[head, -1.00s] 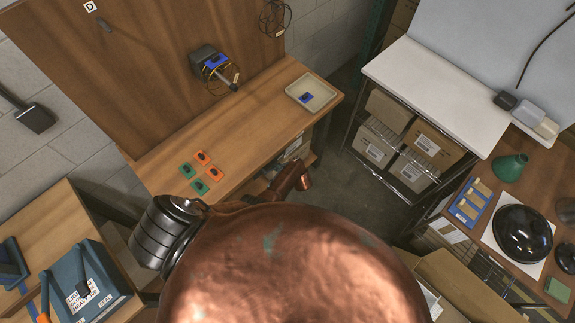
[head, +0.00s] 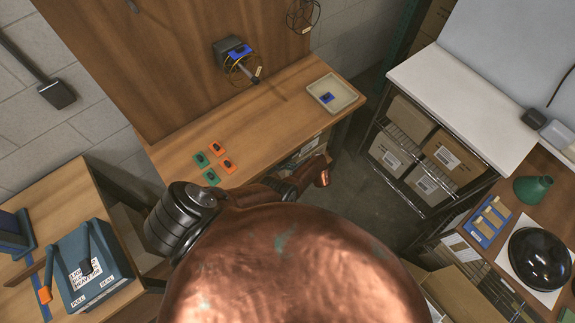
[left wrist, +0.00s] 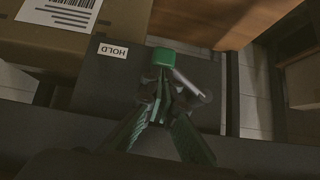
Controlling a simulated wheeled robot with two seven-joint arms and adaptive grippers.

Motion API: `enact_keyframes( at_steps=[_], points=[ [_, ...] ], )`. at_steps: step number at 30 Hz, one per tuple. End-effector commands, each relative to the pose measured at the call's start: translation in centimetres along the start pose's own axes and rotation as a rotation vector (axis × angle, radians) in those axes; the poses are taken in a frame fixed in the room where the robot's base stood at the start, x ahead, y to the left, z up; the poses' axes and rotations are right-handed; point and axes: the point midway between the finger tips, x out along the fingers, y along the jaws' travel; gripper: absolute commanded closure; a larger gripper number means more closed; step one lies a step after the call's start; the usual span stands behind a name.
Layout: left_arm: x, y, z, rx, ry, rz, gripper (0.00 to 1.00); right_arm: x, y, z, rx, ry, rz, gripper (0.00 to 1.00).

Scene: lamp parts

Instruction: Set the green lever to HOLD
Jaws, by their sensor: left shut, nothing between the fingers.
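In the left wrist view the green lever's end (left wrist: 163,57) shows as a green block in front of a dark grey panel (left wrist: 210,68). A white label reading HOLD (left wrist: 113,51), upside down in this picture, is on the panel just left of the green end. My left gripper (left wrist: 173,92) is shut and empty, its fingertips just below the green end in the picture. I cannot tell whether they touch it. In the head view I cannot make out the lever or the gripper's fingers. My right gripper is not in view.
A cardboard box (left wrist: 60,22) sits close beside the panel in the wrist view. The head view shows a wooden bench (head: 265,120) with coloured pieces and a tray (head: 347,87), a blue-grey lever box (head: 108,262) at left, and a white-topped shelf (head: 465,95) at right.

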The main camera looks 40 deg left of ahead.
Motion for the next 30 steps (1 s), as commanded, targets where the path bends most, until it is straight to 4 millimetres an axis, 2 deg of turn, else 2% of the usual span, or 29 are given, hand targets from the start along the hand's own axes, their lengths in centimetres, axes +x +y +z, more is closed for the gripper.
enact_keyframes(
  at_steps=[7, 14, 24, 30],
  points=[
    [-0.8, -0.1, -0.7, 0.000, -0.001, -0.001, 1.00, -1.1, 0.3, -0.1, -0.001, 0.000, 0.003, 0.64],
    [-3.2, 0.0, -3.0, 0.000, -0.001, 0.003, 1.00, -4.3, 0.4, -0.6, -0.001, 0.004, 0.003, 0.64],
    [-9.3, -0.3, -3.0, 0.001, -0.002, 0.003, 1.00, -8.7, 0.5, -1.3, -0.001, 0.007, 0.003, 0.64],
    [-12.0, -0.4, -2.9, 0.002, -0.001, 0.002, 1.00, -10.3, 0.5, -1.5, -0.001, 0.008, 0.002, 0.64]
  ],
)
